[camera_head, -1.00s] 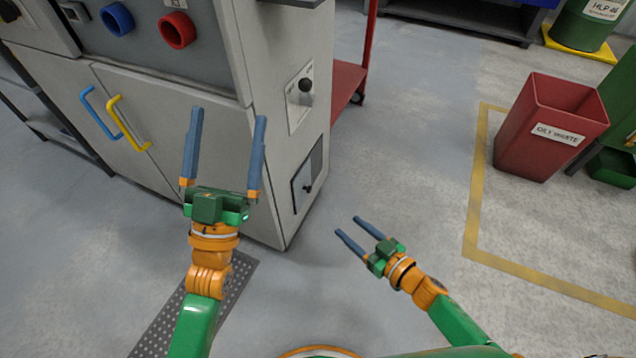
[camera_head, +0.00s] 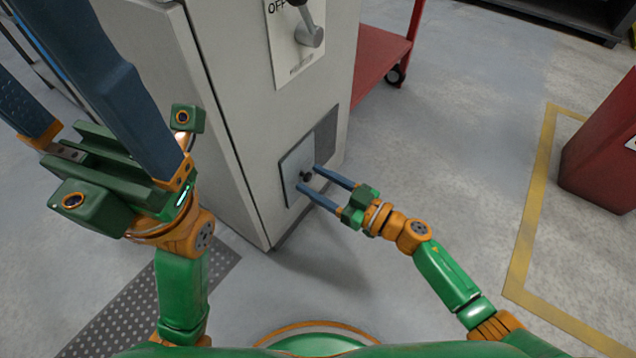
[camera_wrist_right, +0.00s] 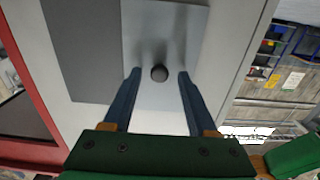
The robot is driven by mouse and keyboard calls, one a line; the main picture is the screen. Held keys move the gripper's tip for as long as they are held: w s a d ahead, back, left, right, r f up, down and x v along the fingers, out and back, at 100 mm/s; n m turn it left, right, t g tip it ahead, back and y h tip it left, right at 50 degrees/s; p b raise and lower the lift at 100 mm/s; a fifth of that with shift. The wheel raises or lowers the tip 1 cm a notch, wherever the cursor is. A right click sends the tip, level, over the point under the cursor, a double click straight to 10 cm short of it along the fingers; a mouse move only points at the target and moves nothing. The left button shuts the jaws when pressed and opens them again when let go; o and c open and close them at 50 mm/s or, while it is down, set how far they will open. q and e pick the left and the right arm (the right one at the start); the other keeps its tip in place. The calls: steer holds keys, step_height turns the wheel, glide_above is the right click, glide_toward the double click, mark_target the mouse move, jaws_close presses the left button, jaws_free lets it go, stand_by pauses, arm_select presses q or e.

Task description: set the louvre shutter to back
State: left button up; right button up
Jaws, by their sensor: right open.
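The louvre shutter (camera_head: 293,160) is a light grey plate low on the cabinet's side, with a small dark round knob (camera_head: 306,176). A dark grey area (camera_head: 328,132) lies to its right. In the right wrist view, the shutter (camera_wrist_right: 183,28) lies right of the dark area (camera_wrist_right: 85,50). My right gripper (camera_head: 308,178) is open, its fingertips on either side of the knob. The wrist view shows the knob (camera_wrist_right: 159,73) between the fingers with gaps on both sides. My left gripper (camera_head: 60,90) is open and empty, close to the camera; its fingertips are out of view.
The grey cabinet (camera_head: 225,110) fills the upper left. A lever switch (camera_head: 309,36) on a white plate sits above the shutter. A red cart (camera_head: 380,55) stands behind the cabinet, and a red bin (camera_head: 605,150) at the right. The floor between is clear.

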jaws_close()
stand_by(1.4)
